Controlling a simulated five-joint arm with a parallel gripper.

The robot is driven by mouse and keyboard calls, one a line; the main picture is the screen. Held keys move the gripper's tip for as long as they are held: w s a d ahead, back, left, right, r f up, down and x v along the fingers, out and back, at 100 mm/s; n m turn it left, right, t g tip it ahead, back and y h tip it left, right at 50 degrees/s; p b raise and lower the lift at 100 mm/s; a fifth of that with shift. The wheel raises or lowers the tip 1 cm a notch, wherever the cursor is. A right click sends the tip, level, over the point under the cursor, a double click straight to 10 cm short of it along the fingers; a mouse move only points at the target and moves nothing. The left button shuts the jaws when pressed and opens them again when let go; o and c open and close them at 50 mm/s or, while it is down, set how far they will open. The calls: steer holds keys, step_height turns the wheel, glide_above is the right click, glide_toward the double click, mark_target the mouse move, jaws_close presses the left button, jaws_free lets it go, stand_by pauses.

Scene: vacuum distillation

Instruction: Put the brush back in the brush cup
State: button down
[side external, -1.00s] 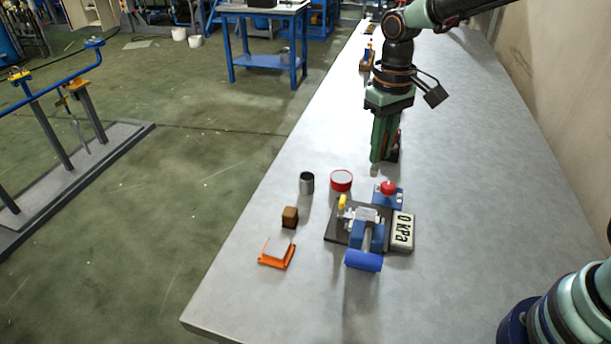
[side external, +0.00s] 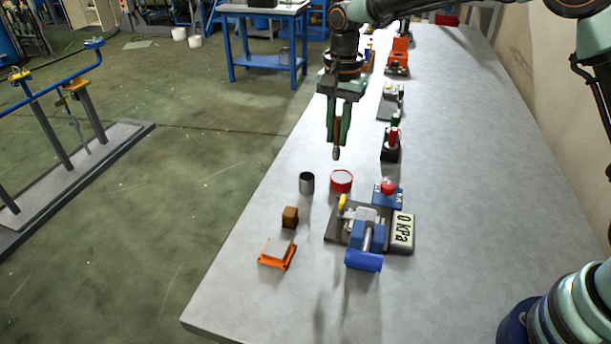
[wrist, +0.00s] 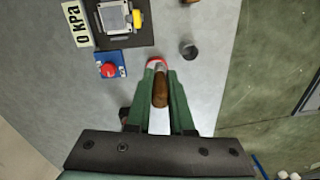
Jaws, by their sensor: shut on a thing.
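The brush (side external: 337,139) has a brown handle and hangs upright, its tip down, between the two green fingers of my gripper (side external: 339,120). In the wrist view the brush (wrist: 160,91) sits between the fingers of my gripper (wrist: 161,102), which are shut on it. A small dark grey cylindrical cup (side external: 307,183), which looks like the brush cup, stands on the bench, below and to the left of the brush in the side view. It also shows in the wrist view (wrist: 189,48), right of the brush tip. The brush is in the air, apart from the cup.
A red-rimmed round tin (side external: 341,181) stands just right of the cup. A blue block with a red button (side external: 388,190), a dark plate with a clamp-like device and a 0 kPa display (side external: 403,229), a brown block (side external: 290,217) and an orange stand (side external: 277,254) are nearby.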

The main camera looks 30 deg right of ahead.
steer(key=w+a+f+m, duration=0.4)
steer(key=f+m, duration=0.3)
steer(key=m, duration=0.4)
steer(key=shift+w+f, duration=0.25)
steer(key=shift+w, duration=0.6)
steer(key=shift+a, duration=0.2)
stand_by(0.6)
steer(key=shift+f, duration=1.75)
stand_by(2.8)
steer(key=c, duration=0.7)
jaws_free()
steer(key=o, duration=0.5)
